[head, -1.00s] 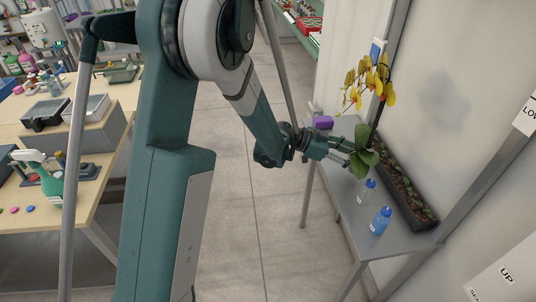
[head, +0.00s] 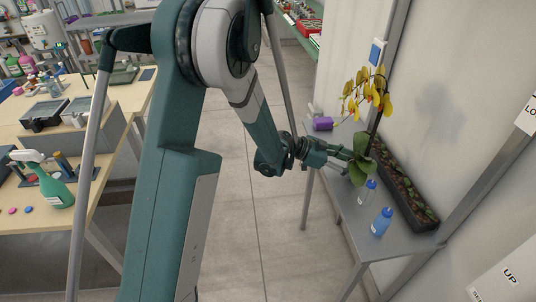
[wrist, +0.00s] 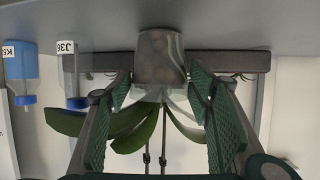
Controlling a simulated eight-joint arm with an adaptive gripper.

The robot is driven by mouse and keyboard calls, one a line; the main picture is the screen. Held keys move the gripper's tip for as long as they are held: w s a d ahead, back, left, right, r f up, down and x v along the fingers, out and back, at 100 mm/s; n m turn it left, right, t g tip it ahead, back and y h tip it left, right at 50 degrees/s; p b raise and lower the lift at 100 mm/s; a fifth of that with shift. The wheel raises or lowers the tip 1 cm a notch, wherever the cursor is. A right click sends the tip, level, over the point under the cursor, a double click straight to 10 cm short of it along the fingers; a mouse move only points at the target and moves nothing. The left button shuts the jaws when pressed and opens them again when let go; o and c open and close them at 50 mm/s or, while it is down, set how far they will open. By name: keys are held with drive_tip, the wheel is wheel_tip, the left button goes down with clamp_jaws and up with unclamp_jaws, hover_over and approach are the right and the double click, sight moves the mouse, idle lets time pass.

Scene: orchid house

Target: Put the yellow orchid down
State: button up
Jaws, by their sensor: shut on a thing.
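The yellow orchid (head: 378,94) has yellow flowers on a tall stem and broad green leaves. My gripper (head: 350,158) is at its base, over the grey metal bench (head: 352,222). In the wrist view, which looks upside down, my gripper (wrist: 160,82) is shut around the orchid's clear grey pot (wrist: 160,55), a finger pad on each side. The leaves hang below the pot in that picture. The pot's base is close to the bench surface (wrist: 230,25); I cannot tell whether they touch. In the head view the leaves and gripper hide the pot.
A long dark planter (head: 413,200) lies along the wall side. The bench's near corner is clear.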

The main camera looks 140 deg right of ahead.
drive_tip(key=shift+f, duration=0.1)
drive_tip(key=o, duration=1.2)
drive_tip(key=shift+c, duration=0.2)
drive_tip(key=shift+w+d+r, duration=0.1)
drive_tip(key=shift+d+r, duration=0.05)
drive_tip(key=shift+r, duration=0.05)
drive_tip(key=p+v, duration=0.2)
drive_tip(key=v, duration=0.9)
drive_tip(key=shift+w+d, duration=0.15)
drive_tip(key=shift+d, duration=0.1)
drive_tip(key=o, duration=0.6)
drive_tip(key=shift+c, duration=0.2)
